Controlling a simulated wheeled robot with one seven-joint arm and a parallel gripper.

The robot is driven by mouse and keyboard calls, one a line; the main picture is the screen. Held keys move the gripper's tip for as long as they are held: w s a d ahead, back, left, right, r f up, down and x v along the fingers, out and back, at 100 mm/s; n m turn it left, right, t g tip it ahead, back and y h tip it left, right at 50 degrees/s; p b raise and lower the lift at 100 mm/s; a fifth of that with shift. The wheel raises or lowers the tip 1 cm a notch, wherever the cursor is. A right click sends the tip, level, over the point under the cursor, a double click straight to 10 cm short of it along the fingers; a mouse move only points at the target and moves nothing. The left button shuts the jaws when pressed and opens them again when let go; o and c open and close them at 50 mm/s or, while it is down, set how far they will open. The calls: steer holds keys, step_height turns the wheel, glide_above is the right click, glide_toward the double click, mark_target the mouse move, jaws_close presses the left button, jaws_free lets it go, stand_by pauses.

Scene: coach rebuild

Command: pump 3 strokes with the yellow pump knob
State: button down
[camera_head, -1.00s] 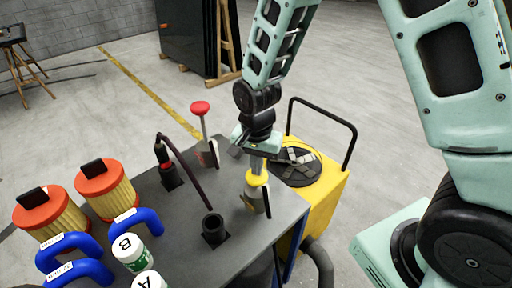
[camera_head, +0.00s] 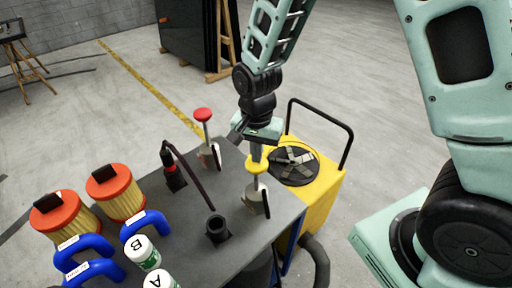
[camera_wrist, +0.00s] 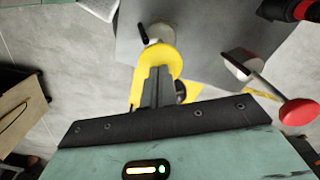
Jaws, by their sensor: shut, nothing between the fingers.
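The yellow pump knob (camera_head: 257,163) is a round disc on a rod above a pale pump body (camera_head: 254,196), near the right edge of the dark table. The rod shows between knob and body, so the knob is raised. My gripper (camera_head: 257,150) is shut and empty, pointing down right over the knob. In the wrist view its fingertips (camera_wrist: 158,72) overlap the yellow knob (camera_wrist: 166,55). I cannot tell whether they touch it. A similar pump with a red knob (camera_head: 203,115) stands to the left and farther back; its red knob (camera_wrist: 300,112) is also in the wrist view.
The dark table (camera_head: 190,220) also holds a black lever (camera_head: 190,170), a black socket (camera_head: 217,228), orange-topped filters (camera_head: 115,185), blue hoses (camera_head: 145,225) and white bottles (camera_head: 142,252). A yellow cart (camera_head: 322,200) with a black handle stands just right of the table.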

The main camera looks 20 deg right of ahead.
steer(key=shift+r+p, duration=1.6)
steer(key=shift+r, duration=0.6)
steer(key=shift+f, duration=0.1)
steer(key=shift+s+f+b, duration=0.1)
steer(key=shift+f+b, duration=4.1)
steer(key=shift+f, duration=1.7)
steer(key=shift+r+p, duration=5.1)
steer(key=shift+r, duration=0.85)
step_height(320, 180, up, 6)
steer(key=p, duration=0.5)
